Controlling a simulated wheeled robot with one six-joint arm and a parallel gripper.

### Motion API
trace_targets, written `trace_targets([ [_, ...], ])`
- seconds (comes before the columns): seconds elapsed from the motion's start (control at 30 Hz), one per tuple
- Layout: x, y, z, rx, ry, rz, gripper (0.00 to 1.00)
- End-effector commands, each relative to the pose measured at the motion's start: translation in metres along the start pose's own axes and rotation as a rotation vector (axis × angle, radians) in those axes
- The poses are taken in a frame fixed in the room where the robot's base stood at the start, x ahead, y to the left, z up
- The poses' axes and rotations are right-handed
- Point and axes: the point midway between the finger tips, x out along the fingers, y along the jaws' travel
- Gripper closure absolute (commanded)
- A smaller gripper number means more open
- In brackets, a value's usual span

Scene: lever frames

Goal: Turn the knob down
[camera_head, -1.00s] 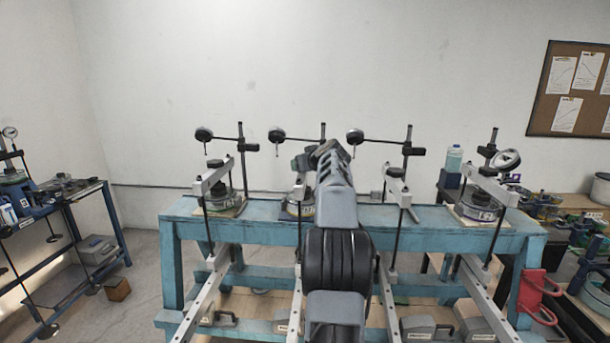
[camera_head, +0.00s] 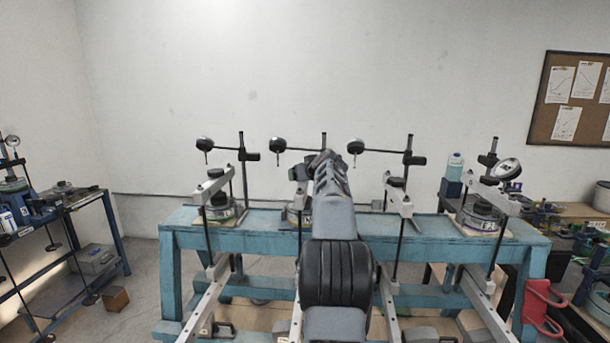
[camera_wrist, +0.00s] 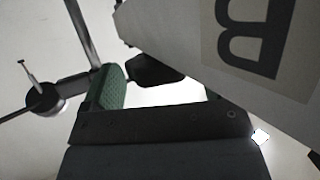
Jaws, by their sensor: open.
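My gripper (camera_head: 305,165) reaches over the blue bench at the second lever station from the left, partly hidden behind my own arm. In the wrist view my gripper (camera_wrist: 160,92) is open; one green finger pad shows on the left, and the other side is hidden behind a pale lever beam (camera_wrist: 185,35) marked with an upside-down "B". A dark rounded piece (camera_wrist: 155,72) shows between the finger area and the beam; I cannot tell whether it is the knob or whether it touches my gripper. Similar dark knob-like tops stand on neighbouring stations, such as the left one (camera_head: 219,198).
Dial gauges on rods stand above the blue bench (camera_head: 265,235); one gauge (camera_head: 278,145) is close to my gripper, and a gauge (camera_wrist: 45,98) shows at left in the wrist view. Pale lever beams run toward me. A red bracket (camera_head: 540,305) hangs at right.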

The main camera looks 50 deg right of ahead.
Motion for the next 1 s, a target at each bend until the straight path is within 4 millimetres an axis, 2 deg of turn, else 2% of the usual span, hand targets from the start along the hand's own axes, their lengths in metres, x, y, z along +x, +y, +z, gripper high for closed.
trace_targets([
  [0.17, -0.021, 0.0, 0.002, -0.001, 0.003, 0.002, 0.16],
  [0.6, -0.106, 0.001, 0.003, 0.0, 0.002, 0.003, 0.16],
  [0.8, -0.129, 0.001, 0.001, 0.001, 0.001, 0.002, 0.16],
  [1.0, -0.136, 0.0, 0.001, 0.001, 0.0, 0.0, 0.16],
])
